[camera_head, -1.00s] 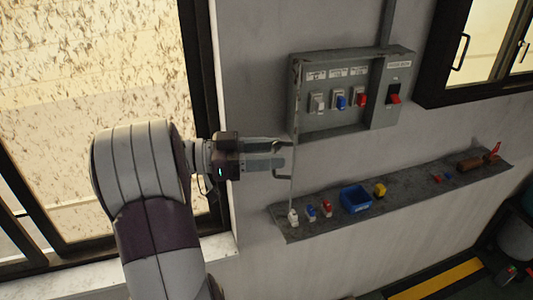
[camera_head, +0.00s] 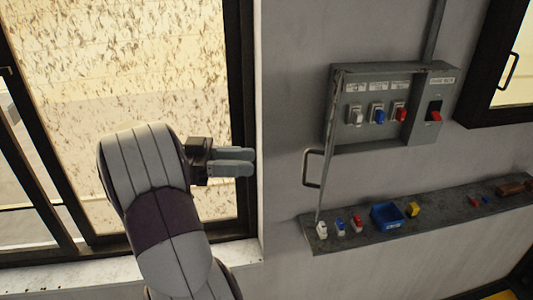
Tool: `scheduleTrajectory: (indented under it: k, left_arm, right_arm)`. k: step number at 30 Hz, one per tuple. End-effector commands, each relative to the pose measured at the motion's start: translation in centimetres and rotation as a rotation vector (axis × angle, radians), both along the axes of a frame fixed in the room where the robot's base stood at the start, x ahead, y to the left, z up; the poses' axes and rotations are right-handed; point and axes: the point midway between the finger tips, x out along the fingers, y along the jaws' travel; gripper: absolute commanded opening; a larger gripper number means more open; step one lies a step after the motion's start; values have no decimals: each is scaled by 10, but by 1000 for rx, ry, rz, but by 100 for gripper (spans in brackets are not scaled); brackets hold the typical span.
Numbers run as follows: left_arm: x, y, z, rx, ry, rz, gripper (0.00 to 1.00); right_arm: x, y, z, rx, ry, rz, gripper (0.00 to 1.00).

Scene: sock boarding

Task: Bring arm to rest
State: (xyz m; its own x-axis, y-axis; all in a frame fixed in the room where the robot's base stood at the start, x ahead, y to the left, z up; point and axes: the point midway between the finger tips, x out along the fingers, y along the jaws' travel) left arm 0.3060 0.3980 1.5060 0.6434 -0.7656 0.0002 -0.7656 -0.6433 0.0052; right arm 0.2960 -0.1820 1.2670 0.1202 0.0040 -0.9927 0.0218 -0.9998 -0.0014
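My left gripper (camera_head: 252,161) points right in front of the window frame, with nothing seen between its fingers. The two fingers lie close together in this view, and I cannot tell whether they are shut. It is left of the grey switch box (camera_head: 362,139) and clear of it. The box's cover (camera_head: 328,150) stands swung out at the left side, seen nearly edge-on, with its handle (camera_head: 306,170) apart from the gripper. Inside are a white switch (camera_head: 356,117), a blue switch (camera_head: 377,116) and red switches (camera_head: 401,115). My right gripper is not in view.
A grey wall shelf (camera_head: 370,240) below the box holds small white, blue and red parts, a blue bin (camera_head: 386,216) and a yellow piece (camera_head: 413,209). A large window (camera_head: 150,60) is behind my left arm. A dark-framed cabinet (camera_head: 487,75) is at upper right.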

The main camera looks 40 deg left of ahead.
Motion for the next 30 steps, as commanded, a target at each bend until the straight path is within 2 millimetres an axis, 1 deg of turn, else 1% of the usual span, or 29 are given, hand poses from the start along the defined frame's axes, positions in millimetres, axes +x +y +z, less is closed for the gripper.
scheduleTrajectory:
  k: [1, 3, 8, 21, 23, 25, 26, 27, 28, 29, 30]
  left_arm:
    - [-2, 3, 6, -4, 2, 1, 35]
    - [-4, 4, 4, -3, 0, 0, 35]
    - [-6, 5, -1, -2, -1, -2, 35]
    - [-5, 5, -1, 6, -8, -1, 35]
    - [1, 10, -8, 57, -15, 38, 35]
    - [22, 33, -21, 160, -35, 193, 35]
    - [35, 49, -28, 207, -42, 300, 35]
    - [50, 78, -39, 274, -38, 478, 35]
    - [57, 103, -47, 324, -17, 629, 35]
    - [66, 125, -62, 370, 20, 770, 35]
    - [74, 147, -86, 418, 97, 938, 35]
  right_arm:
    - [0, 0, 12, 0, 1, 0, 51]
    - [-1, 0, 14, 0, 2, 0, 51]
    - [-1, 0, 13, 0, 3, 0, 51]
    - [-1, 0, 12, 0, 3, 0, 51]
    - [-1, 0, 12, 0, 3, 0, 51]
    - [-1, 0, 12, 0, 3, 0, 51]
    - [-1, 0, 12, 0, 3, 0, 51]
    - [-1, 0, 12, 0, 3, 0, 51]
    - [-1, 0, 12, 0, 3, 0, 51]
    - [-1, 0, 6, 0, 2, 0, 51]
    - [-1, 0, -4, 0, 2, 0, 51]
